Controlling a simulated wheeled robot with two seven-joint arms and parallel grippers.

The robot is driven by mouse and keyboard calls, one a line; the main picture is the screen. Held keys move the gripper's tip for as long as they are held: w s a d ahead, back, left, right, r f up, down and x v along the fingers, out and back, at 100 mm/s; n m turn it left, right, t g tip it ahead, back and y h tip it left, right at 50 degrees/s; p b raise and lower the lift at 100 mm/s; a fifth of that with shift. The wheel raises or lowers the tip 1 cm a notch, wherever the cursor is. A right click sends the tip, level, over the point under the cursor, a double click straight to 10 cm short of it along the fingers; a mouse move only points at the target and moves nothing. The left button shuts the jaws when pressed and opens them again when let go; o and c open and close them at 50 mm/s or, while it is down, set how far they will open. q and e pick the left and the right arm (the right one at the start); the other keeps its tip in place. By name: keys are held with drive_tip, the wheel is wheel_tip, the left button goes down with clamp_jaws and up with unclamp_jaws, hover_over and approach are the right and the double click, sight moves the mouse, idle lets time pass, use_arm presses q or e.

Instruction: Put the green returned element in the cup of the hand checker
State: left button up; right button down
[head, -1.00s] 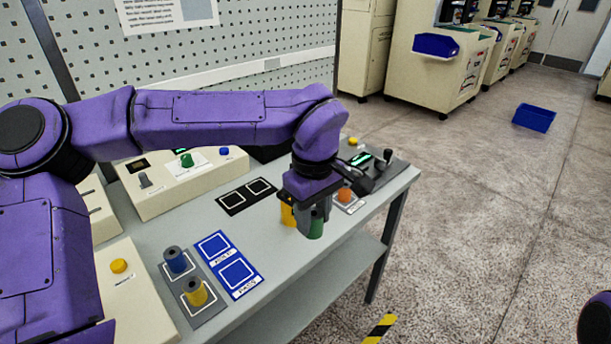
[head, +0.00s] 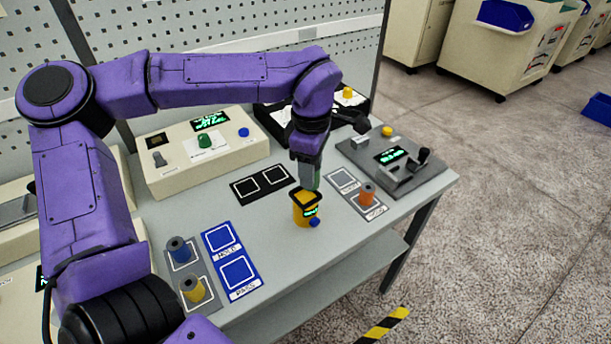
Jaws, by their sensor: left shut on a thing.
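The hand checker (head: 306,212) is a yellow, upright body with a dark open cup on top, a small lit display and a blue button. It stands on the table in the head view. My left gripper (head: 307,180) points down just above and behind its cup. My right gripper is out of view.
An orange element (head: 367,195) stands on a grey pad at right, near a grey lever box (head: 400,178). A black two-square pad (head: 262,184) lies left of the checker. Blue and yellow spindles (head: 192,289) stand front left beside a blue pad (head: 232,262). A beige tester (head: 200,150) stands behind.

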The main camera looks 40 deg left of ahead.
use_arm(q)
drive_tip(key=f, duration=0.1)
drive_tip(key=a+f, duration=0.1)
drive_tip(key=f, duration=0.2)
drive_tip(key=shift+a+f+p, duration=0.3)
drive_tip(key=shift+a+f, duration=0.05)
drive_tip(key=shift+a, duration=0.05)
drive_tip(key=shift+w+f, duration=0.15)
drive_tip(key=shift+f, duration=0.15)
drive_tip(key=shift+d+f, duration=0.1)
drive_tip(key=o, duration=1.1)
drive_tip(key=shift+c, duration=0.2)
wheel_tip(320, 180, up, 12)
drive_tip(key=shift+r+b, duration=0.2)
drive_tip(key=shift+b, duration=0.1)
